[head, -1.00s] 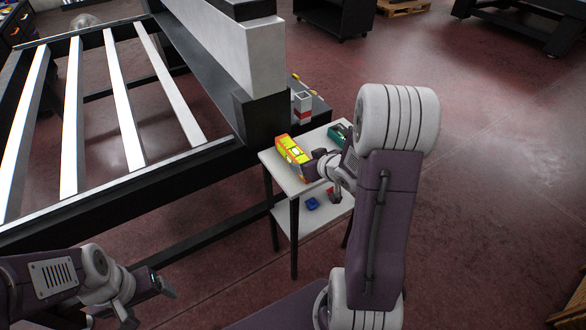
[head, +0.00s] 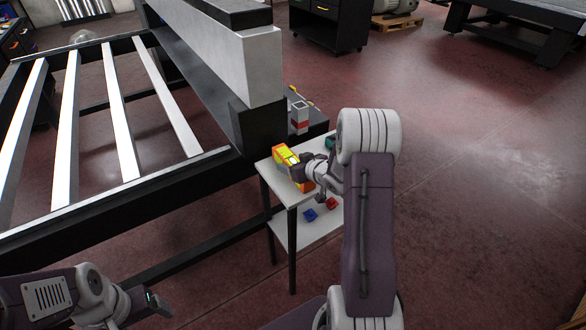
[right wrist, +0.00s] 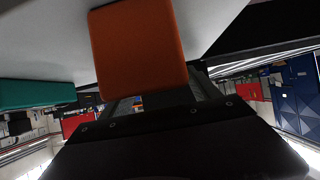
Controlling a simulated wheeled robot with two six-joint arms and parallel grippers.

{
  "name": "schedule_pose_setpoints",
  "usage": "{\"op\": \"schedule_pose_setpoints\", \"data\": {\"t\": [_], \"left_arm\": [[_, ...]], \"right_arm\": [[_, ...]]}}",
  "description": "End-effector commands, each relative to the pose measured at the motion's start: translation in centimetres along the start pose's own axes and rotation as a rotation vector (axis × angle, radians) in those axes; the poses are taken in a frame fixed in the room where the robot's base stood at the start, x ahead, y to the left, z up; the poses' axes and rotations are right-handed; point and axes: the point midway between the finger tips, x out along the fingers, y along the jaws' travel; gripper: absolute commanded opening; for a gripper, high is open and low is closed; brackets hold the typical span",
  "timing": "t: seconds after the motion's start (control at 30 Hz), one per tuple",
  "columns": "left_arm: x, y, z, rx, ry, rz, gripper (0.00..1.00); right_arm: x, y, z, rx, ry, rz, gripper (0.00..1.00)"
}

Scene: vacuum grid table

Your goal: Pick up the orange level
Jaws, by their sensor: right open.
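The orange level (head: 283,154), a box with orange ends and a yellow face, lies on the top of a small white table. My right gripper (head: 302,171) is open and right beside it, hiding part of its middle and near end. In the right wrist view, an orange face of the level (right wrist: 140,45) fills the upper middle, close in front of the jaws; I cannot tell whether they touch it. My left gripper (head: 142,312) is at the lower left, far from the table, with its fingers apart and empty.
The small table (head: 265,166) has a lower shelf with a blue item (head: 310,215) and a red item (head: 333,203). A green item (head: 330,142) lies behind my right arm; it also shows in the wrist view (right wrist: 35,94). The slatted frame (head: 120,180) stands to the left.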

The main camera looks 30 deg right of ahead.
Motion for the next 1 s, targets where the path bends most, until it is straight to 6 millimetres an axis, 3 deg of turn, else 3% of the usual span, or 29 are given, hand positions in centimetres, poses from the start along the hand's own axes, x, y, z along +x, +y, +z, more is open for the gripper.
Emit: {"op": "schedule_pose_setpoints", "data": {"t": [0.23, 0.4, 0.5, 0.83, 1.0], "left_arm": [[0.0, 0.0, 0.0, 0.0, 0.0, 0.0, 0.8], [0.0, 0.0, 0.0, 0.0, 0.0, 0.0, 0.8], [0.0, 0.0, 0.0, 0.0, 0.0, 0.0, 0.8], [-0.2, 0.0, 0.0, 0.0, 0.0, 0.0, 0.8], [-1.6, 0.0, -0.2, 0.0, 0.0, 0.0, 0.8]], "right_arm": [[0.3, 0.0, 0.0, 0.0, 0.0, 0.001, 0.68], [0.2, 0.0, 0.0, 0.0, 0.0, 0.001, 0.21], [0.2, 0.0, 0.0, 0.0, 0.0, 0.001, 0.0], [0.0, 0.0, -0.6, -0.002, 0.004, 0.001, 0.0], [-1.8, 0.1, -4.0, -0.005, 0.008, 0.001, 0.0]]}}
